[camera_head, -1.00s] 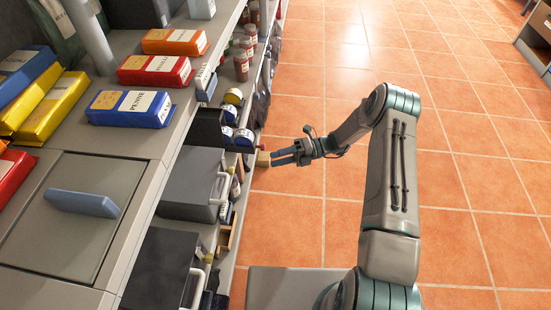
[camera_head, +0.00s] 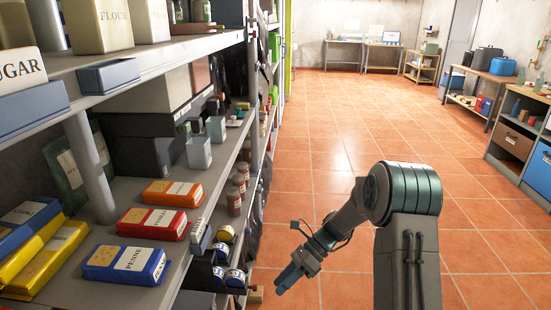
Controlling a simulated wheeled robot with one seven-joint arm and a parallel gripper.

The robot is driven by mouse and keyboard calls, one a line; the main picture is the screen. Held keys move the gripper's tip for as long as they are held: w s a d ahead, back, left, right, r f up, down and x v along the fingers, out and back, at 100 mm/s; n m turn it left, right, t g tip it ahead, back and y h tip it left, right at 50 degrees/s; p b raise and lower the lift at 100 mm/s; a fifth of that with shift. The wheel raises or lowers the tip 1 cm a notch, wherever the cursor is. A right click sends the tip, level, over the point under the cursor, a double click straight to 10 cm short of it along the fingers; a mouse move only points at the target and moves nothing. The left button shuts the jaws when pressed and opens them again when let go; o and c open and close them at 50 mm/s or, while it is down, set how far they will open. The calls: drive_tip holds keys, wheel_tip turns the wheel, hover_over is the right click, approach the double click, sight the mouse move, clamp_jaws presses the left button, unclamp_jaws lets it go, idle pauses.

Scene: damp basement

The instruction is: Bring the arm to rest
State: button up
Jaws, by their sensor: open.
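My gripper (camera_head: 283,281) hangs at the end of my bent arm, over the tiled floor just right of the shelf unit.
The shelf unit on the left holds boxes of penne (camera_head: 125,264) and other packets, jars (camera_head: 234,200) and cans. The tiled floor (camera_head: 330,150) ahead is clear. Tables (camera_head: 345,40) stand at the far wall, and shelving (camera_head: 515,142) stands on the right.

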drive_tip(key=s+d+r+n+t+h+p, duration=0.3)
drive_tip(key=s+r+n, duration=0.3)
drive_tip(key=r, duration=0.3)
drive_tip(key=s+d+r+n+t+h+p, duration=0.2)
drive_tip(key=s+d+r+n, duration=0.3)
drive_tip(key=r, duration=0.4)
drive_tip(key=s+d+r+n+t+h+p, duration=0.3)
drive_tip(key=s+d+r+n+h+p, duration=0.1)
drive_tip(key=s+r+n, duration=0.4)
drive_tip(key=shift+d+r+n+t+h+p, duration=0.3)
drive_tip(key=shift+d+r+n+p, duration=0.05)
drive_tip(key=shift+r+n+p, duration=0.1)
